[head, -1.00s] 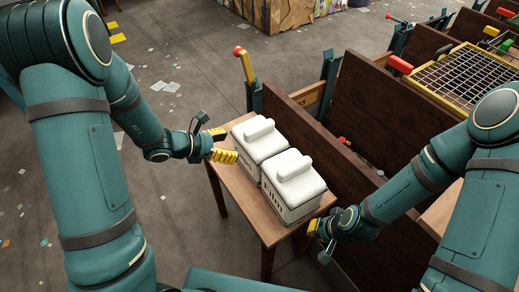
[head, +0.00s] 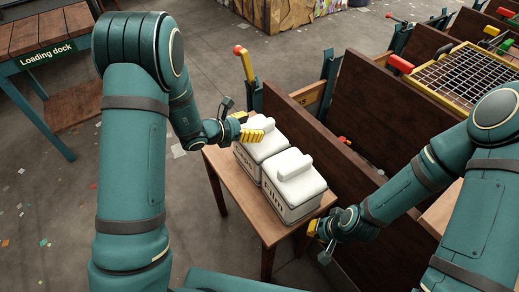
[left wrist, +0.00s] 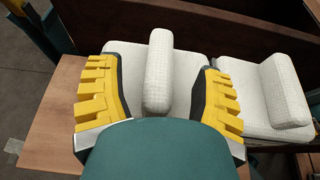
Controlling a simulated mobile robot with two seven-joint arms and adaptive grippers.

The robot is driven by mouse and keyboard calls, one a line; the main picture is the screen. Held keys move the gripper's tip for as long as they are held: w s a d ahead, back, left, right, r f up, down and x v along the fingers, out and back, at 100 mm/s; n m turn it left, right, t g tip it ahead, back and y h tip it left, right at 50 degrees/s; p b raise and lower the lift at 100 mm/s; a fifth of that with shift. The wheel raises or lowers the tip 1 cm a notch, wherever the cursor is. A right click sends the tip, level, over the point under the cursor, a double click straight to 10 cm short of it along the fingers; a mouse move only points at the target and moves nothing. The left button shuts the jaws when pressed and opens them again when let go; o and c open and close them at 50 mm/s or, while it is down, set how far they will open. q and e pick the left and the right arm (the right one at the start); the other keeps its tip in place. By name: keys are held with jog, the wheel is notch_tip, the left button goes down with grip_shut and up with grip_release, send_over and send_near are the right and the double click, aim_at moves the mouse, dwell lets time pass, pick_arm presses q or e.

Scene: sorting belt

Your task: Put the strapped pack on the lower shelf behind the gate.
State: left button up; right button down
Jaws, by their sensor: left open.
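Two white lidded containers stand side by side on a small wooden table, the far one (head: 266,150) and the near one (head: 292,188), each with a raised bar on its lid. My left gripper (head: 258,128) is open at the far container. In the left wrist view its yellow fingers (left wrist: 157,80) stand on either side of that container's bar (left wrist: 158,70), with space on both sides. My right gripper (head: 318,238) hangs by the table's near right corner; its jaw state is unclear. I cannot make out a pack with visible straps. Wooden boards (head: 385,110) hide any shelf behind them.
The small table (head: 232,186) has bare wood at its left. A yellow lever with a red knob (head: 243,62) rises behind it. A yellow-framed mesh (head: 465,75) lies at the right. A bench marked Loading dock (head: 50,45) stands at the far left.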

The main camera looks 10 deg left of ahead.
aim_at(258, 126)
pick_arm(q)
jog(key=x, duration=0.3)
jog(key=shift+w+d+f, duration=0.1)
jog(key=shift+d+f, duration=0.05)
grip_shut()
